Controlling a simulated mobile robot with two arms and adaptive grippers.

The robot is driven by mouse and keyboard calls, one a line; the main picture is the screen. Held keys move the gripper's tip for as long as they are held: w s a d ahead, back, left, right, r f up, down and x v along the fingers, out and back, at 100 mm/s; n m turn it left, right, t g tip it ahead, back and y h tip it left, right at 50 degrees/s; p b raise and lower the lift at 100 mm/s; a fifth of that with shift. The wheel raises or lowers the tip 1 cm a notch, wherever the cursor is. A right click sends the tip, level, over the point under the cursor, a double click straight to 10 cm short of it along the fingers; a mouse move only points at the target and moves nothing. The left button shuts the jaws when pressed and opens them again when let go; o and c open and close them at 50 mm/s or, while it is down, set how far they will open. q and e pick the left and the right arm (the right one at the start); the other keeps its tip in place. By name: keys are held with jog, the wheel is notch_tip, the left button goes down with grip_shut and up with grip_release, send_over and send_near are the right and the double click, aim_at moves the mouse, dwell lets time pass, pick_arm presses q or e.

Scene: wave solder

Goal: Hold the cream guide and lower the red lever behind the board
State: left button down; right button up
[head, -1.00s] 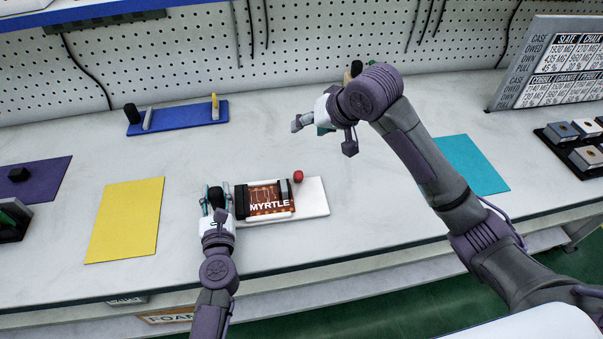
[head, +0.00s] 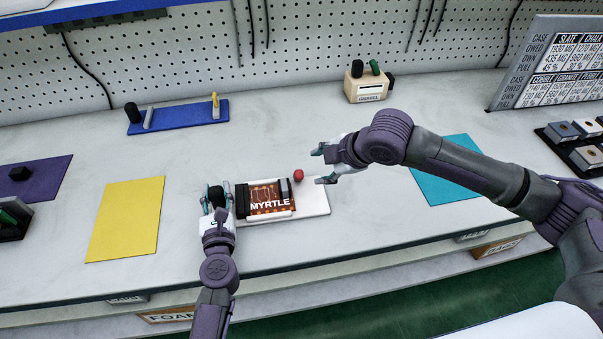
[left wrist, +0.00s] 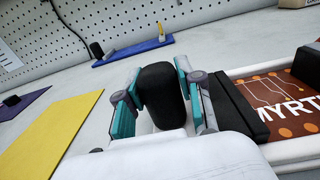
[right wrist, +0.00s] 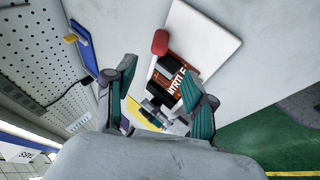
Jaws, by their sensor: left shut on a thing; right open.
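The cream guide (head: 316,203) lies on the bench around the brown MYRTLE board (head: 271,197). The red lever's knob (head: 298,175) stands behind the board's right end; it also shows in the right wrist view (right wrist: 160,42). My left gripper (head: 216,194) is shut on a black upright handle (left wrist: 160,95) at the guide's left end, with one finger on each side of it. My right gripper (head: 321,166) is open and empty, just right of the red knob and apart from it. The lever's stem is mostly hidden.
A yellow mat (head: 125,220) lies to the left and a teal mat (head: 447,172) to the right. A blue plate with posts (head: 180,117) and a wooden block with knobs (head: 368,88) stand at the back. The bench in front of the guide is clear.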

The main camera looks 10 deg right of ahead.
aim_at(302, 175)
jog(key=x, duration=1)
grip_shut()
jog(key=shift+f, duration=0.1)
